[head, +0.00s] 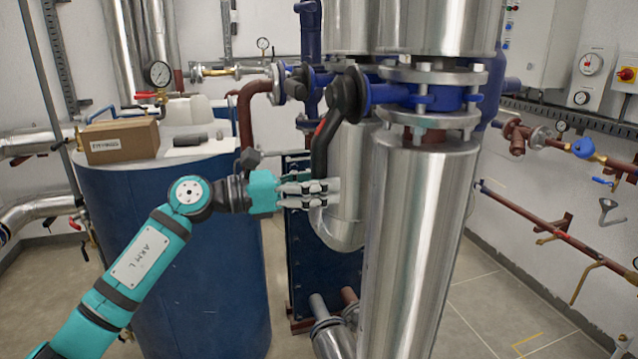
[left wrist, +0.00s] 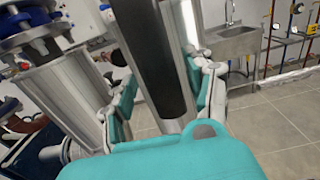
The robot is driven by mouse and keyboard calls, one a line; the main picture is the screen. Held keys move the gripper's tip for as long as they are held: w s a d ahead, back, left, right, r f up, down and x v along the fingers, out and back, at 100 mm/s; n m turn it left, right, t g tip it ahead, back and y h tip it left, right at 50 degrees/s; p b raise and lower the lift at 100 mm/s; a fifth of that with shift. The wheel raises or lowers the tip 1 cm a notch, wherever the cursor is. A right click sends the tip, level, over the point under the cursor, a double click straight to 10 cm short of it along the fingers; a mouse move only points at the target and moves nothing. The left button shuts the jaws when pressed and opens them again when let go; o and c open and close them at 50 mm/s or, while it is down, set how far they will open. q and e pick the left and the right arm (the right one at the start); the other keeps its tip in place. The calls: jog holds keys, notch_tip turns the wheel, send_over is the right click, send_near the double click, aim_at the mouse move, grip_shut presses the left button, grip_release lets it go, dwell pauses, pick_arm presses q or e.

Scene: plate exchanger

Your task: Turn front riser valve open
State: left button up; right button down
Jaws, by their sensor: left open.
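The front riser valve (head: 422,97) is a blue body between steel flanges on the large silver front riser. Its black lever (head: 321,145) hangs down and slightly left from a thick black hub (head: 348,93), with a small red mark near its top. My left gripper (head: 322,190) is at the lever's lower end. In the left wrist view the dark lever (left wrist: 152,50) runs between the two spread fingers of my left gripper (left wrist: 163,98). The fingers stand open on either side of it, with gaps visible. The lever's tip is partly hidden in the head view. My right gripper is not in view.
A blue tank (head: 170,245) stands at the left with a cardboard box (head: 122,141) on top. A second valve and flange (head: 292,84) sit behind the lever. A brown wall pipe (head: 545,220) runs at the right. Floor is clear between riser and right wall.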

pick_arm(q)
jog(key=v, duration=1.2)
